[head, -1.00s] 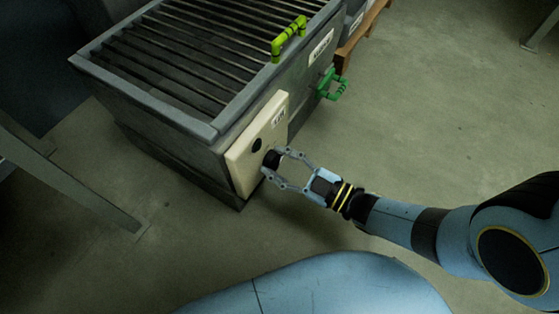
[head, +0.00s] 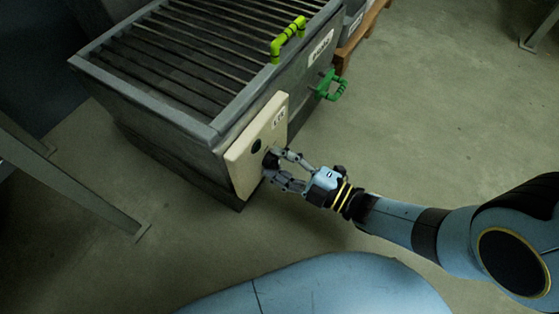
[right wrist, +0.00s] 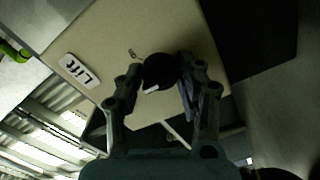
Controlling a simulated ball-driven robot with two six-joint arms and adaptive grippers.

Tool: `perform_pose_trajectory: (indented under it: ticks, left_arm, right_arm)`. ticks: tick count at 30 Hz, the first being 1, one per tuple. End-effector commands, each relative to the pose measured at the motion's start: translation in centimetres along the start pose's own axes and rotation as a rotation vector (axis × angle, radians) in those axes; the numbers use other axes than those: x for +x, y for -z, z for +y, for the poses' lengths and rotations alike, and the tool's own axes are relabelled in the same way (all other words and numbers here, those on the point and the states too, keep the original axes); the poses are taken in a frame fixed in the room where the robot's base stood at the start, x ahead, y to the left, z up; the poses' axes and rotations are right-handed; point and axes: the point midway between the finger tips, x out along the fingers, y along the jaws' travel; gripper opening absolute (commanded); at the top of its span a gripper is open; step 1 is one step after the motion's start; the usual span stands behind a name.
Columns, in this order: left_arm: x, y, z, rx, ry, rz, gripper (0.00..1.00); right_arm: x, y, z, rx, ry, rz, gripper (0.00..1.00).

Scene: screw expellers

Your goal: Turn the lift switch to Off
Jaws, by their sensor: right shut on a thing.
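The lift switch is a round black knob (right wrist: 160,69) with a white pointer mark, on a cream panel (right wrist: 130,30) with a "Lift" label (right wrist: 82,71). In the head view the panel (head: 245,165) is on the front of a grey slatted machine (head: 150,104), and the knob (head: 271,160) is partly hidden by my fingers. My right gripper (head: 270,170) is shut on the knob. In the right wrist view its two fingers (right wrist: 160,84) are on either side of the knob. The small marking by the knob is too small to read. My left gripper is not in view.

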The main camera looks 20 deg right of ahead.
Motion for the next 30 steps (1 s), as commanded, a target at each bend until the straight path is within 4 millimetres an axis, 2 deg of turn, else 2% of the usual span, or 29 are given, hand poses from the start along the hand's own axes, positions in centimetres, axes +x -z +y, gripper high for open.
perform_pose_trajectory:
  ticks: [12,13,18,26,30]
  left_arm:
    - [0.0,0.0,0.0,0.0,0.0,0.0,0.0]
    - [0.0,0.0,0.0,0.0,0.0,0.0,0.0]
    - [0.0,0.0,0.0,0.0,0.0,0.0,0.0]
    - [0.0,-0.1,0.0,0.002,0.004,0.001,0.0]
    - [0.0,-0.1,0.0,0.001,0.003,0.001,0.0]
  right_arm:
    - [-0.2,0.1,-0.3,-0.007,0.006,-0.001,0.05]
    - [-0.2,0.1,-0.3,-0.007,0.006,-0.001,0.39]
    - [-0.1,0.1,-0.2,-0.006,0.004,-0.001,0.6]
    - [-0.1,0.0,-0.1,-0.006,0.002,0.0,0.6]
    - [-1.5,0.0,-0.2,-0.006,0.005,-0.002,0.6]
